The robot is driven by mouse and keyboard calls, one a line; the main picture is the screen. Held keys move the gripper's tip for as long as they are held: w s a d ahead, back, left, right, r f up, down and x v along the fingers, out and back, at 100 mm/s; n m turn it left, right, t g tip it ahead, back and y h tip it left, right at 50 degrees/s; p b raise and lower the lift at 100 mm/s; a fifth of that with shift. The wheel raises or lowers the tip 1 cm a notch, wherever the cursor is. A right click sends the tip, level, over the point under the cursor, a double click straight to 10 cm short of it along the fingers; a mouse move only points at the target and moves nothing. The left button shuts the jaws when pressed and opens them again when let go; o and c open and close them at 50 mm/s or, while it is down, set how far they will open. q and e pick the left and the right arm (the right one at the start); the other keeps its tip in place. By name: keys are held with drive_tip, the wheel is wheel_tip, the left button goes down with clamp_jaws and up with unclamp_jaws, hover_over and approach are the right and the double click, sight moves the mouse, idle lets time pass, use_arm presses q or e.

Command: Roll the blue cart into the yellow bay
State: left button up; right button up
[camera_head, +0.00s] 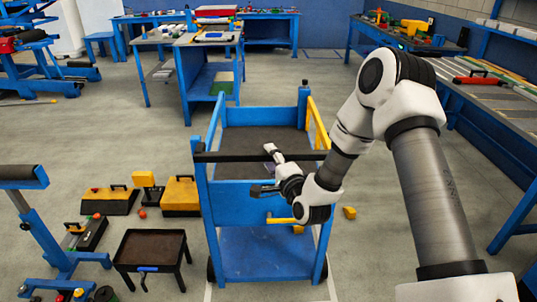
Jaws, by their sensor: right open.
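The blue cart (228,205) stands in front of me in the middle of the head view. It has a dark top tray, a blue lower shelf and a black handle bar (228,156) across its near side. My right arm comes in from the right, and my right gripper (266,171) is open at the cart's near side, close to the handle bar. I cannot tell whether it touches the bar. My left gripper is not in view. I cannot make out a yellow bay; pale lines show on the floor by the cart's base.
A small dark stool-like tray (151,248) and yellow toolboxes (181,195) stand left of the cart. A blue stand (42,235) is at the near left. Workbenches (500,103) line the right side, and a blue table (208,75) stands behind. Grey floor is open left of and behind the cart.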

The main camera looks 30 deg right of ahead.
drive_tip(key=shift+w+d, duration=0.25)
drive_tip(key=shift+w, duration=0.3)
clamp_jaws()
drive_tip(key=shift+w, duration=0.1)
